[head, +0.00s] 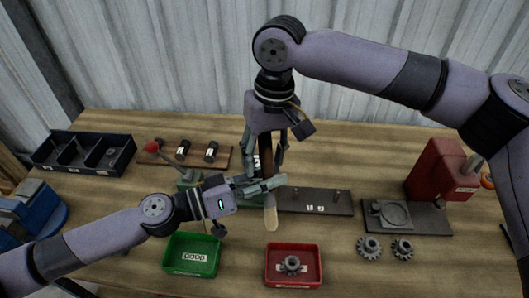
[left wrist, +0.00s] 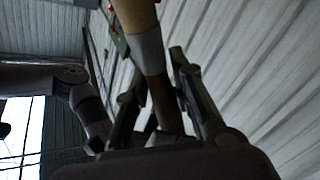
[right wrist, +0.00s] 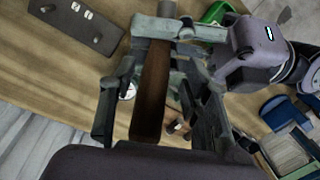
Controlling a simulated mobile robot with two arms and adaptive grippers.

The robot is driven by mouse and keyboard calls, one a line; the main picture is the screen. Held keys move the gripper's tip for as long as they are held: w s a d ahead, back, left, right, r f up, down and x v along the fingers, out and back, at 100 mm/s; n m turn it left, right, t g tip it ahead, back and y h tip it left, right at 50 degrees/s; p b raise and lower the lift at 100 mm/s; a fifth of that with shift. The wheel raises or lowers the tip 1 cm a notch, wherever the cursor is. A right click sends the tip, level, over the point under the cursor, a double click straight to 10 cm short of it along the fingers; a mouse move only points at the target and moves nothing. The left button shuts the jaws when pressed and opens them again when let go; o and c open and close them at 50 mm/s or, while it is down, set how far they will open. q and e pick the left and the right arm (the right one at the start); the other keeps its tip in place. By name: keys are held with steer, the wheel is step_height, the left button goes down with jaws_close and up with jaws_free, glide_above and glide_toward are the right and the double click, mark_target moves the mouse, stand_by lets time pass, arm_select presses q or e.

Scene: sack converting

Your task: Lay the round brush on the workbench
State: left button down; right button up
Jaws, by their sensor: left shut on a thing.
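The round brush hangs upright over the workbench (head: 340,250), its pale bristles (head: 270,218) pointing down and its dark handle (head: 266,158) up. My left gripper (head: 267,186) is shut on the brush low down, near the grey ferrule, which shows in the left wrist view (left wrist: 150,52). My right gripper (head: 265,148) comes from above with its fingers on either side of the handle. In the right wrist view the brown handle (right wrist: 154,90) runs between the open fingers, with gaps beside it. Whether the bristles touch the bench is unclear.
A green bin (head: 192,256) and a red bin (head: 293,265) holding a gear stand in front. A dark plate with pegs (head: 315,203) lies behind. A red press (head: 438,172) and two loose gears (head: 386,247) are right. A black divided tray (head: 85,152) is left.

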steer(key=shift+s+a, duration=0.1)
steer(key=shift+a, duration=0.05)
jaws_close()
arm_select(q)
steer(key=c, duration=1.8)
jaws_free()
steer(key=o, duration=0.5)
steer(key=shift+a, duration=0.1)
